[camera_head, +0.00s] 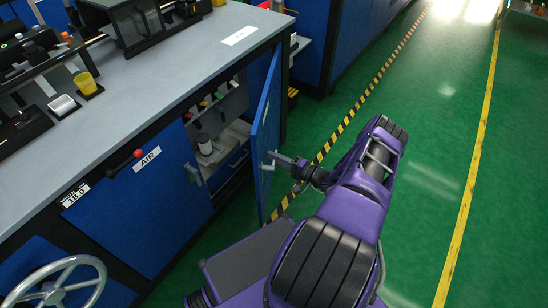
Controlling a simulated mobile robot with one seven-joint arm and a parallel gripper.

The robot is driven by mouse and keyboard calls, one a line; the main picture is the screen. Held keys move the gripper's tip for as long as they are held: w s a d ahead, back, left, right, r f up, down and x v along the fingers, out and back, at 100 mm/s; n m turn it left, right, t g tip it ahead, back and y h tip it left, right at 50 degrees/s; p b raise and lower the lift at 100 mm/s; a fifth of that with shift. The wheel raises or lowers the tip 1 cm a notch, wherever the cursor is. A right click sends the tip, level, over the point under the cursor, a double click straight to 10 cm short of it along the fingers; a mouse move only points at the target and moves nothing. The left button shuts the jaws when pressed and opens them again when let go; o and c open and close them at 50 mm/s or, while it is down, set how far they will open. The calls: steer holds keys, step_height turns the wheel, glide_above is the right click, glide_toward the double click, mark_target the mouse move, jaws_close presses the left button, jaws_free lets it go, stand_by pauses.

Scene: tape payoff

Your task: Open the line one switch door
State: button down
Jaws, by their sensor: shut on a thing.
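A blue cabinet door (266,125) under the grey bench stands swung out, seen nearly edge-on. Its open side shows the inside of the cabinet (218,130), with a white bottle and several small coloured items on shelves. My gripper (272,157) is at the outer face of this door and is shut on its handle (268,166). The fingertips are small in the picture and the exact hold is hard to see. My purple arm reaches in from the lower right. A label for line one is not readable on this door.
A second blue door (140,205) marked AIR, with a grey handle (193,173), is closed at the left. A handwheel (62,284) stands at lower left. Green floor (440,130) is clear at right.

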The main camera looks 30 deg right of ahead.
steer(key=shift+w+d+r, duration=0.1)
steer(key=shift+d, duration=0.1)
steer(key=c, duration=0.8)
jaws_free()
steer(key=shift+a, duration=0.1)
steer(key=v, duration=1.7)
steer(key=shift+s, duration=0.3)
